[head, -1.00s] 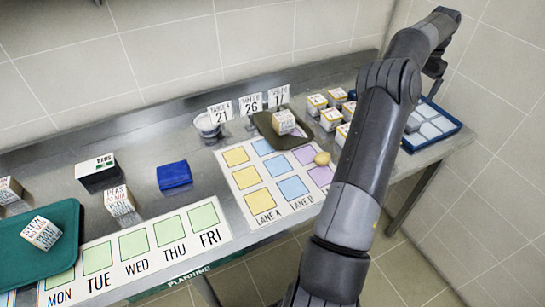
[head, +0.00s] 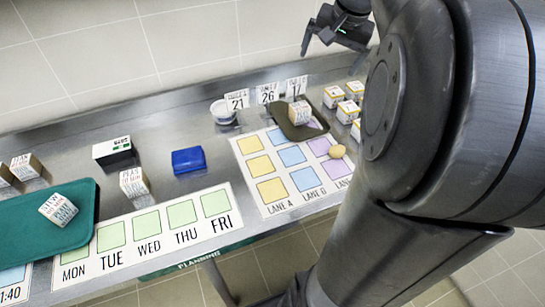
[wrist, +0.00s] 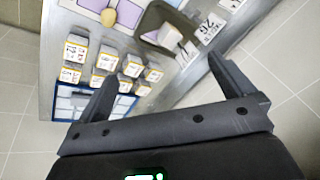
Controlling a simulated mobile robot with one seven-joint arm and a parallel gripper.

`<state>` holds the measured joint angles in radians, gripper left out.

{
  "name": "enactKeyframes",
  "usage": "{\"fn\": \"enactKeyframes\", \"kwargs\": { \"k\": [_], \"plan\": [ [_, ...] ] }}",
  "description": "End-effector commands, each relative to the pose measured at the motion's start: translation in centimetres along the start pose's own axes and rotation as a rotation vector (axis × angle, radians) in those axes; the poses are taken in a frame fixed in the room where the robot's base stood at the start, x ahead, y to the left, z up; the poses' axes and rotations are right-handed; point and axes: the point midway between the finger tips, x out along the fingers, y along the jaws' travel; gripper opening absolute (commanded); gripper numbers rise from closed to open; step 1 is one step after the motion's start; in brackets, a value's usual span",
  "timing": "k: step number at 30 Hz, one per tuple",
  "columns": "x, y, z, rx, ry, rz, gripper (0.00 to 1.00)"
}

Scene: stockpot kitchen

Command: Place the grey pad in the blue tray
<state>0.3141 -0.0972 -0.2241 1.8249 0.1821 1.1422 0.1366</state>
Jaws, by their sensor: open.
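My gripper (head: 335,40) is open and empty, raised above the back edge of the counter in the head view. Its two spread fingers also show in the wrist view (wrist: 162,68). The blue tray (wrist: 55,101) with pale compartments lies at the lower left of the wrist view, partly covered by my left finger and the gripper body. In the head view my arm hides the tray. A grey piece lay in the tray's near-left part in the earlier head view.
Several small white-and-yellow boxes (wrist: 73,75) stand beside the tray. A dark tray (head: 287,127) holding a box, a potato (head: 337,151), a lane mat (head: 251,203), a blue block (head: 188,160) and a green tray (head: 85,228) are on the counter. The wall rises behind.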

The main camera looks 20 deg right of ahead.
Motion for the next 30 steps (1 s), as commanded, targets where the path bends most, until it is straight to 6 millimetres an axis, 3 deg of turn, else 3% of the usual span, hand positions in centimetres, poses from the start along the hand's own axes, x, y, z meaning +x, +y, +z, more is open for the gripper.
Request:
{"fn": "enactKeyframes", "kwargs": {
  "k": [1,6,15,21,30],
  "plan": [
    [-0.4,-1.2,2.4,-0.056,0.008,-0.012,0.98],
    [-0.5,-3.6,10.0,-0.247,0.038,-0.031,0.98],
    [1.1,-4.2,22.5,-0.577,0.113,-0.044,0.98],
    [2.5,-3.3,26.8,-0.707,0.152,-0.04,0.98],
    [2.9,-3.0,27.6,-0.736,0.161,-0.037,0.98]
  ]
}}
